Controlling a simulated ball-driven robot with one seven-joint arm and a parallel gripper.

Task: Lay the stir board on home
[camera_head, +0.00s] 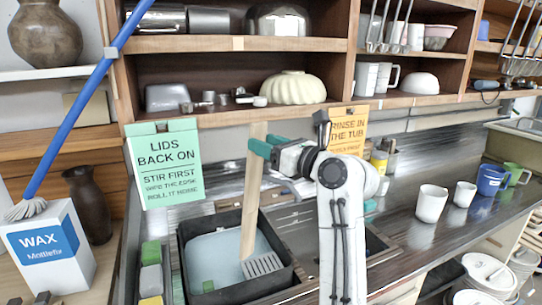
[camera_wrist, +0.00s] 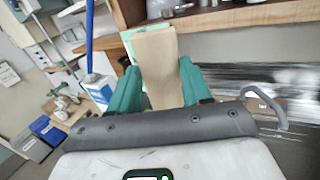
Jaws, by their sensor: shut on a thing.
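The stir board (camera_head: 251,200) is a long, pale wooden paddle with a slotted grey lower end. My gripper (camera_head: 262,147), with green fingers, is shut on its upper part and holds it nearly upright. In the wrist view the board (camera_wrist: 157,62) stands between the fingers of my gripper (camera_wrist: 156,88). Its slotted end is over the pale blue glaze in a black square tub (camera_head: 268,225); I cannot tell whether it touches the glaze. No place marked home can be made out.
A green sign (camera_head: 164,163) and an orange sign (camera_head: 348,130) hang from the shelf edge. Small colored blocks (camera_head: 151,280) line the tub's left side. White cups (camera_head: 431,203) and a blue mug (camera_head: 490,180) stand on the counter at right. The counter's middle right is mostly clear.

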